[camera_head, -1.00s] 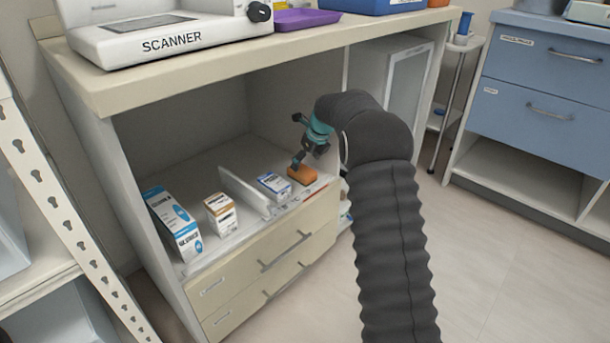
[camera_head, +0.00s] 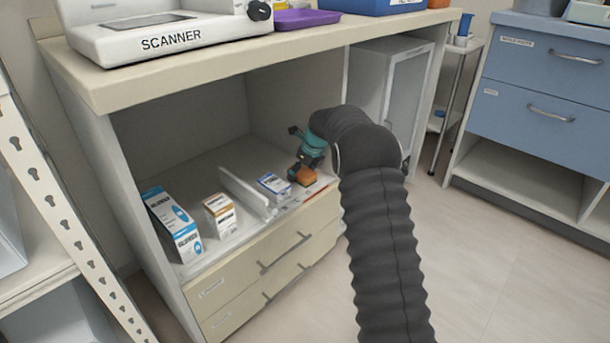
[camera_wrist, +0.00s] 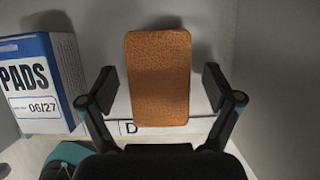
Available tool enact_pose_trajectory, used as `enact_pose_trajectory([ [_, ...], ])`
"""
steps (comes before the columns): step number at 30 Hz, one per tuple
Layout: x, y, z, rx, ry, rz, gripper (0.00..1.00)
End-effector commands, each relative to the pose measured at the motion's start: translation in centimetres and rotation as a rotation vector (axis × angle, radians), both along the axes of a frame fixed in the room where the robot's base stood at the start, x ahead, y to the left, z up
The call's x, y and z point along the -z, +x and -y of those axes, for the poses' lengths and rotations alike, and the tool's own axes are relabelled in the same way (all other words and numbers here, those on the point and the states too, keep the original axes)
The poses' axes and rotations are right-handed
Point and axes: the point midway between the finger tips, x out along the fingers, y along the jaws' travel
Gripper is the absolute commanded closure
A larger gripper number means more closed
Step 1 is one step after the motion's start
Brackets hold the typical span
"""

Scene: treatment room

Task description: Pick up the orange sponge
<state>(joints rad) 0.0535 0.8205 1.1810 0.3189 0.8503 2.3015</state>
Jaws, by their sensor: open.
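The orange sponge (camera_head: 302,176) lies on the cabinet's open shelf, at the right end near the front edge. In the wrist view the sponge (camera_wrist: 159,78) is upright in the picture, its lower half between the two fingers. My gripper (camera_wrist: 162,90) is open, with one finger on each side of the sponge and a visible gap on both sides. In the head view my gripper (camera_head: 299,172) is at the sponge and hides part of it. I cannot tell its exact height over the shelf.
A blue and white PADS box (camera_wrist: 42,84) stands left of the sponge; it also shows in the head view (camera_head: 274,187). A white divider (camera_head: 243,192) and two more boxes, one white-brown (camera_head: 220,215) and one blue-white (camera_head: 172,224), are further left. The counter (camera_head: 250,62) overhangs the shelf.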

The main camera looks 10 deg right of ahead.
Motion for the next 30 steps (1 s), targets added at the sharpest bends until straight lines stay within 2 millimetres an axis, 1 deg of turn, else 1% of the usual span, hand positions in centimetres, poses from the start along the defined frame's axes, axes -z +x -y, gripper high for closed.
enact_pose_trajectory([
  [19, 0.38, -0.01, 0.01, 0.0, 0.0, 0.0, 0.1],
  [20, 0.37, -0.01, 0.0, 0.0, 0.0, 0.0, 0.15],
  [21, 0.37, -0.01, 0.0, 0.0, 0.0, 0.0, 0.25],
  [23, 0.37, -0.01, 0.0, 0.0, 0.0, 0.0, 0.36],
  [24, 0.37, -0.01, 0.0, 0.0, 0.0, 0.0, 0.45],
  [25, 0.37, -0.01, 0.0, 0.0, 0.0, 0.0, 0.51],
  [30, 0.38, -0.01, 0.02, 0.0, 0.0, 0.0, 0.53],
])
